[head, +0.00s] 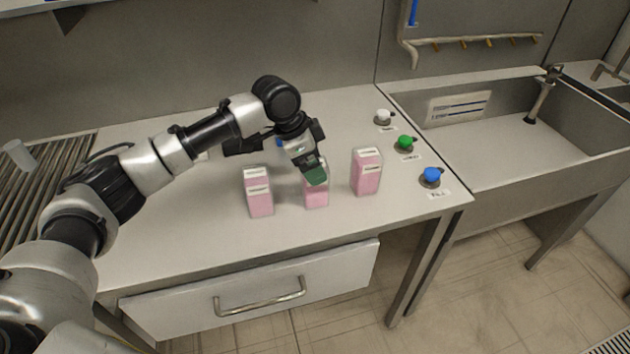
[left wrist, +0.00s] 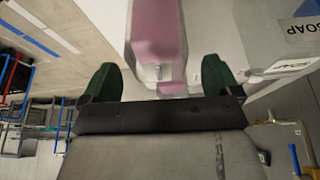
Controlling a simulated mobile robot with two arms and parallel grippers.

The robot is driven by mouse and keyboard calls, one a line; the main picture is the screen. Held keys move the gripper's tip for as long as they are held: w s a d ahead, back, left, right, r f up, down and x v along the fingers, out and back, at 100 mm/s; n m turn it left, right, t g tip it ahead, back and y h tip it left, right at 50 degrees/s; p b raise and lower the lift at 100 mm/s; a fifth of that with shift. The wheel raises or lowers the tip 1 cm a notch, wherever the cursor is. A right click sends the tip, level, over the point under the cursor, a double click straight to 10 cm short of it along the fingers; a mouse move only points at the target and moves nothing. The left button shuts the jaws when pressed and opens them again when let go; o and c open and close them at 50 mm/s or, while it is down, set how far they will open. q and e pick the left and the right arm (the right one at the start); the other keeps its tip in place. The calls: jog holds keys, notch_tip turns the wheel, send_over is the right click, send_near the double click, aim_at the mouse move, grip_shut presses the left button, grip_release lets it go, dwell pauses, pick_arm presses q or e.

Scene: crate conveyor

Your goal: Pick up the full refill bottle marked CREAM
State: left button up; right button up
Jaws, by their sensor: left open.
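My left gripper (head: 314,174) is at the top of the middle bottle, pointing down. In the left wrist view, a pink bottle (left wrist: 157,38) lies between the two open dark green fingers (left wrist: 160,80), with gaps on both sides. My right gripper is not in view.
White (head: 383,116), green (head: 405,142) and blue (head: 432,174) knobs with small labels stand along the counter's right side, near the sink (head: 480,150). A label reading SOAP (left wrist: 299,28) shows in the left wrist view. A roller conveyor (head: 40,195) is at left.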

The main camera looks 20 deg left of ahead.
pick_arm(q)
jog(key=x, duration=0.3)
jog(key=shift+s+f, duration=0.15)
jog(key=shift+f, duration=0.25)
jog(key=c, duration=1.1)
jog(key=shift+c, duration=0.4)
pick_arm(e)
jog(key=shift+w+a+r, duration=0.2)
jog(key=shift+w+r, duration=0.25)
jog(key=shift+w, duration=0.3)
pick_arm(q)
jog(key=shift+d, duration=0.1)
